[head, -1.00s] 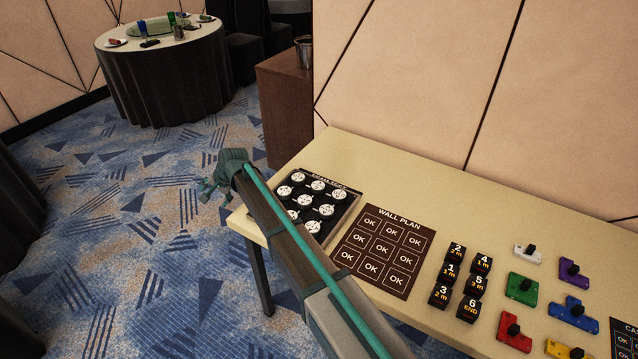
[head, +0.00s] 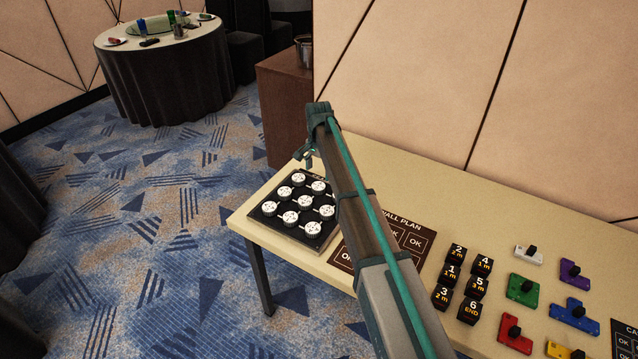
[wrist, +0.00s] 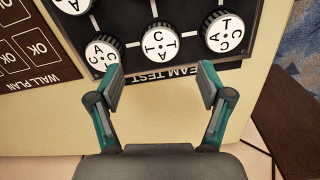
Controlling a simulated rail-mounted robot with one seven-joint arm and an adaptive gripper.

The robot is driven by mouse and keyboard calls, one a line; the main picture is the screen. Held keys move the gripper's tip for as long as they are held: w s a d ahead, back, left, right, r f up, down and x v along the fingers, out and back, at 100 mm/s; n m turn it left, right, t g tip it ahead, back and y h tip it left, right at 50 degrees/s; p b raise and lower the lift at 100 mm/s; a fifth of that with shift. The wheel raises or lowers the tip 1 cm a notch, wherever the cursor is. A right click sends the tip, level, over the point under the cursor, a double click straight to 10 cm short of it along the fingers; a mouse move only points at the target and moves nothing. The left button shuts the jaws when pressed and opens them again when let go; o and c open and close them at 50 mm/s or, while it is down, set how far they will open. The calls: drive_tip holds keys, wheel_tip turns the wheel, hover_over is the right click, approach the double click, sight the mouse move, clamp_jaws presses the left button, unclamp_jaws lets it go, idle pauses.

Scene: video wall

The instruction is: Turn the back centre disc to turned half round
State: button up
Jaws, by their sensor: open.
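The back centre disc (head: 318,187) is a white, black-edged knob in the back row of a black board (head: 262,212). In the wrist view the back centre disc (wrist: 161,39) shows the letters C, T and A on its face. My gripper (head: 305,158) is above the board's back edge in the head view. In the wrist view my gripper (wrist: 160,85) is open and empty, its fingers spread over the board's title strip. The disc lies ahead of the fingertips and apart from them. My arm hides the back right disc in the head view.
Other discs (wrist: 226,33) sit close on both sides of the centre one. A wall plan card (head: 418,241) lies to the right, partly under my arm in the head view. Numbered black blocks (head: 451,271) and coloured pieces (head: 523,289) stand further right. The wall rises behind the table.

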sight(318, 186)
wheel_tip(318, 186, down, 7)
drive_tip(key=shift+r+p, duration=0.2)
drive_tip(key=shift+p, duration=0.4)
drive_tip(key=shift+c, duration=0.4)
drive_tip(key=c, duration=1.1)
